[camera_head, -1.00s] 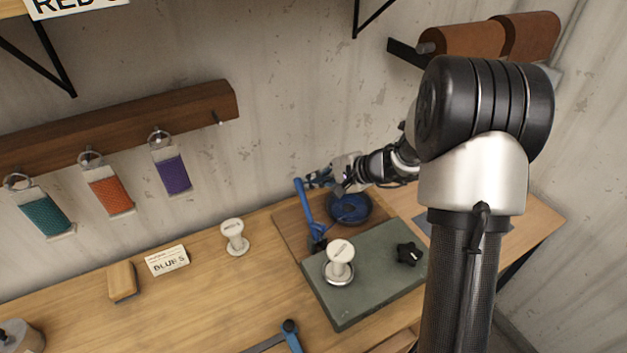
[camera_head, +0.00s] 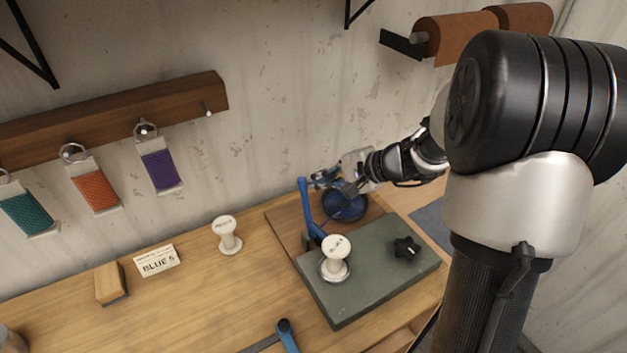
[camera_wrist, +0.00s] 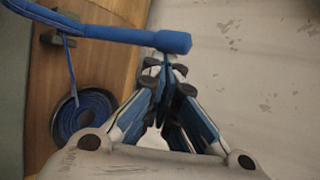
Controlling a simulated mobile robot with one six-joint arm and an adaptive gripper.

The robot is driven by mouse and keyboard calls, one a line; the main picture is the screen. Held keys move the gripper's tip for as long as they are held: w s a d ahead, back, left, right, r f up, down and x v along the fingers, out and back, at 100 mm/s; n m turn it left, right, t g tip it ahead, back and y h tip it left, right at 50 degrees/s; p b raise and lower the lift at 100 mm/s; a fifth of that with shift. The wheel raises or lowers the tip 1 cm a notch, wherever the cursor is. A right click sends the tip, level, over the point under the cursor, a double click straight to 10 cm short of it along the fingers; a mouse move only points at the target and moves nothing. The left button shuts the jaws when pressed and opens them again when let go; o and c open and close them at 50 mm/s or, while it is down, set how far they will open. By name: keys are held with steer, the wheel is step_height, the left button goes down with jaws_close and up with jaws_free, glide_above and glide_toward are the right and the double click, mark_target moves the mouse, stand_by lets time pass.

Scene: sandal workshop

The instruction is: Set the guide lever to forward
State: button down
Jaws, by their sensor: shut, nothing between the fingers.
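The guide lever (camera_head: 308,208) is a blue bar rising from a wooden board at the back of the bench. In the head view it stands nearly upright, leaning slightly left at the top. The wrist view shows its long blue arm and thick end (camera_wrist: 172,42). My gripper (camera_head: 318,181) is shut and empty beside the lever's upper end, on its right in the head view. In the wrist view the fingertips (camera_wrist: 165,66) are right by the thick end; I cannot tell if they touch it. No position marking for the lever is readable.
A blue coil in a round dish (camera_head: 346,207) lies just right of the lever. A green-grey slab (camera_head: 350,297) in front carries a white stamp (camera_head: 336,258) and a black knob (camera_head: 405,248). Another white stamp (camera_head: 227,235) stands left. The wall is close behind.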

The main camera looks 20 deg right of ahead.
steer(key=shift+s+d+r+b, duration=0.1)
steer(key=shift+s+b, duration=0.1)
steer(key=shift+s, duration=0.3)
steer(key=shift+s+d+r+b, duration=0.1)
steer(key=shift+s+b, duration=0.05)
steer(key=shift+s, duration=0.35)
steer(key=shift+r+p, duration=0.45)
steer(key=shift+r, duration=0.35)
steer(key=v, duration=1.2)
steer(key=shift+a, duration=0.1)
